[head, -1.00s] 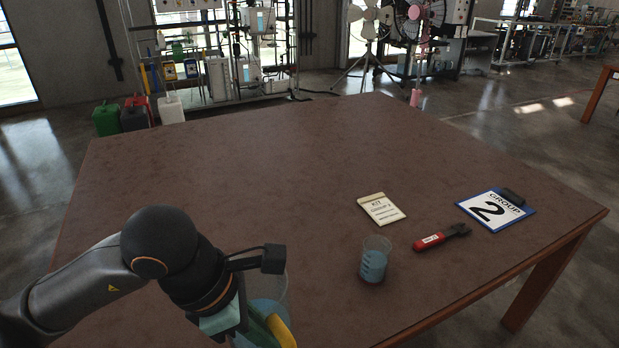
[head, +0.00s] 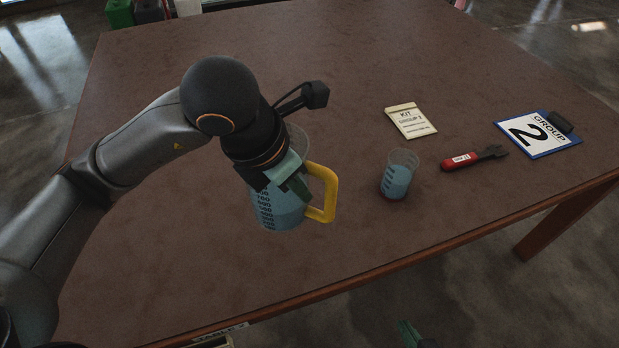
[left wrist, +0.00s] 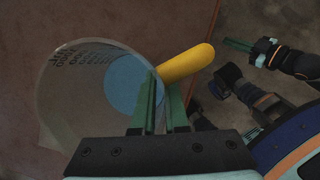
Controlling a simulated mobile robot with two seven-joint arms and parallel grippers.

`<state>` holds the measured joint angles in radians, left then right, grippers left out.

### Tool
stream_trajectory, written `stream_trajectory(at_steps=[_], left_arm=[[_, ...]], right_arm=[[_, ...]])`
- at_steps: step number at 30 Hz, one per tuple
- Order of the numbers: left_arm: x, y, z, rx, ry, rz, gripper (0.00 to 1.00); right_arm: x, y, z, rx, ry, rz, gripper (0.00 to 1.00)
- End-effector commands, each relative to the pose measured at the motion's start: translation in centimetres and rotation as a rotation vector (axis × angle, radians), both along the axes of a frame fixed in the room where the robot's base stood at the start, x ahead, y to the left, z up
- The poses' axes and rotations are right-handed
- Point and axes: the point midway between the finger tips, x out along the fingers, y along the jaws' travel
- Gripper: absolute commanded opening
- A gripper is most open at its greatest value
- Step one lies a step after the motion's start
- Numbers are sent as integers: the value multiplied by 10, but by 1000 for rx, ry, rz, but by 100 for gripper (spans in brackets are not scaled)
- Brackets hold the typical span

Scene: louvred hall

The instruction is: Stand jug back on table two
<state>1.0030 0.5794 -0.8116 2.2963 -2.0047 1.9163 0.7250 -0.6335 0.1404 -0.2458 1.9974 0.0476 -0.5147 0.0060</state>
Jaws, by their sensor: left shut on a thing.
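The jug (head: 278,210) is clear, with dark graduations, blue contents and a yellow handle (head: 330,195). It is roughly upright over the near part of the brown table (head: 250,70); I cannot tell whether its base touches the top. My left gripper (head: 297,185) is shut on the jug at its handle side and hides part of it. In the left wrist view my left fingers (left wrist: 160,108) lie between the jug's open mouth (left wrist: 75,95) and the handle. My right gripper shows as a green fingertip (head: 408,332) at the bottom edge; its opening is unclear.
A small beaker (head: 398,178) with blue liquid stands right of the jug. Beyond it lie a red-handled tool (head: 465,160), a kit card (head: 410,120) and a "Group 2" clipboard (head: 535,135). A table label (head: 220,333) is on the near edge. The table's far left is clear.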

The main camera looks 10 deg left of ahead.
Motion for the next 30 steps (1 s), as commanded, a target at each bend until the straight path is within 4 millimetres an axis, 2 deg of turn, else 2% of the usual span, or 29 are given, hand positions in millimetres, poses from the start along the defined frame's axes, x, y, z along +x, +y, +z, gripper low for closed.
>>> stream_trajectory(at_steps=[4, 7, 12, 21, 25, 30], left_arm=[[36, 3, -16, 0, 0, 4, 0], [49, 4, -38, 1, 3, 1, 0], [68, 4, -57, 0, -2, 0, 0], [82, 5, -76, -1, -2, -1, 0], [80, 5, -97, 0, 1, -3, 0], [81, 5, -103, -2, -5, -4, 0]], right_arm=[[0, 1, 1, 2, -1, 1, 0], [0, 1, -2, 1, 0, 3, 0], [0, 2, -3, 3, 2, 5, 0], [3, 3, -2, 3, -3, 8, 0], [4, 3, -2, 3, -4, 8, 0], [4, 4, -1, 4, -4, 8, 0]])
